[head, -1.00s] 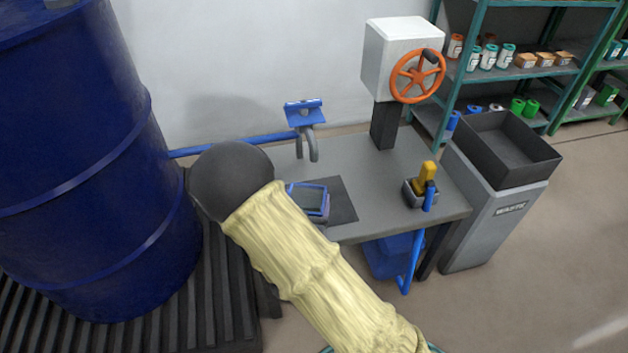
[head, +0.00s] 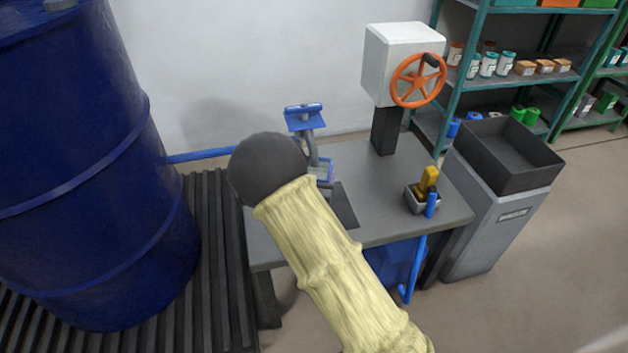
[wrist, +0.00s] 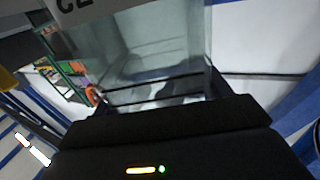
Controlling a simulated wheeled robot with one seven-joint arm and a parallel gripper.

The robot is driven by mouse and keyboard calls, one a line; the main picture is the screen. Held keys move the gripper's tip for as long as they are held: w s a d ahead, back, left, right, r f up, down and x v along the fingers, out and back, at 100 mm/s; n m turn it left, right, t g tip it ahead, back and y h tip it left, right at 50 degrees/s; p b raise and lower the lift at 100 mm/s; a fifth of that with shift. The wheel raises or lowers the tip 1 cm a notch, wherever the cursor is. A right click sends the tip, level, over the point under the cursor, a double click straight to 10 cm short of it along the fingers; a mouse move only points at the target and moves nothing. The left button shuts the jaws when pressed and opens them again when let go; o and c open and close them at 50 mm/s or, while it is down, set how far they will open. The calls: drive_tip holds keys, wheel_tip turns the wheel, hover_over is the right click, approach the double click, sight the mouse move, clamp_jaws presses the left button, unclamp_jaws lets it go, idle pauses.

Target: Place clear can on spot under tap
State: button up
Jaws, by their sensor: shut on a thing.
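The clear can (wrist: 150,45) fills the upper middle of the wrist view, with part of a dark-lettered label at its top left. My gripper (wrist: 158,98) is shut on it. In the head view, the can's blue-edged, see-through part (head: 322,172) shows just right of my dark wrist joint, close to the tap spout. My gripper's fingers are hidden there. The tap (head: 304,118) has a blue top and a grey curved spout, partly covered by the joint. A dark square spot (head: 343,207) on the bench is partly hidden by my arm. I cannot tell whether the can touches the bench.
The grey bench (head: 385,190) carries a white box with an orange handwheel (head: 417,80) and a small holder (head: 418,200) with yellow and blue items. A large blue barrel (head: 90,170) stands left. A waste bin (head: 500,190) and shelves (head: 520,75) are right.

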drive_tip(key=shift+w+f+b, duration=0.2)
drive_tip(key=shift+f+b, duration=0.25)
drive_tip(key=shift+f, duration=0.45)
drive_tip(key=shift+w+f+b, duration=0.15)
drive_tip(key=shift+f+b, duration=0.25)
drive_tip(key=shift+f, duration=0.45)
drive_tip(key=shift+f, duration=0.3)
drive_tip(key=o, duration=1.3)
drive_tip(key=shift+r, duration=0.1)
